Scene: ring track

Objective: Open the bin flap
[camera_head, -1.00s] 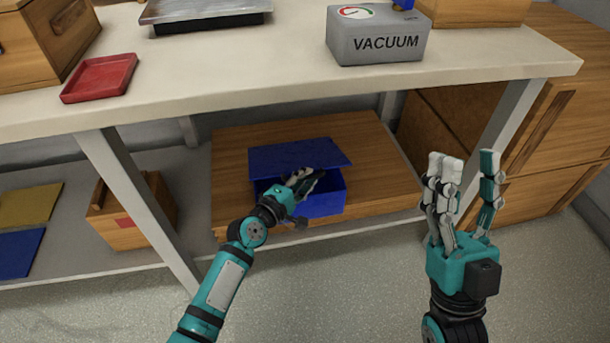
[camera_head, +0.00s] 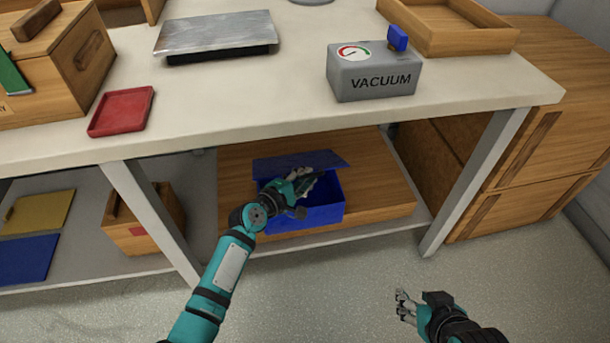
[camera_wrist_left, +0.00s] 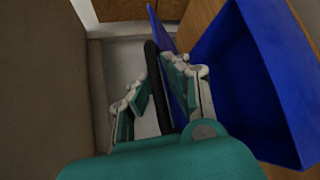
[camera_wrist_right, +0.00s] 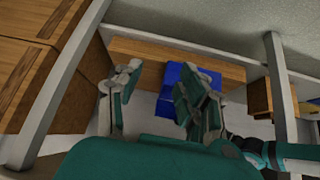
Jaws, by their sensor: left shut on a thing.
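The blue bin (camera_head: 322,213) stands on a wooden board under the workbench. Its blue flap (camera_head: 331,158) is raised, and part of the bin's inside shows below it. My left gripper (camera_head: 314,180) is at the bin's opening, shut on the flap, and hides part of bin and flap. In the left wrist view, the thin flap (camera_wrist_left: 160,34) runs between the fingers, with the open bin (camera_wrist_left: 250,80) to the right. My right gripper (camera_head: 404,306) is low over the floor, away from the bin, open and empty. The bin (camera_wrist_right: 174,100) shows beyond its fingers in the right wrist view.
The workbench (camera_head: 250,110) overhangs the bin, with a leg (camera_head: 470,180) on the right and another (camera_head: 150,220) on the left. A wooden crate (camera_head: 150,238) stands left on the shelf. The vacuum box (camera_head: 372,76) is on top. Floor in front is clear.

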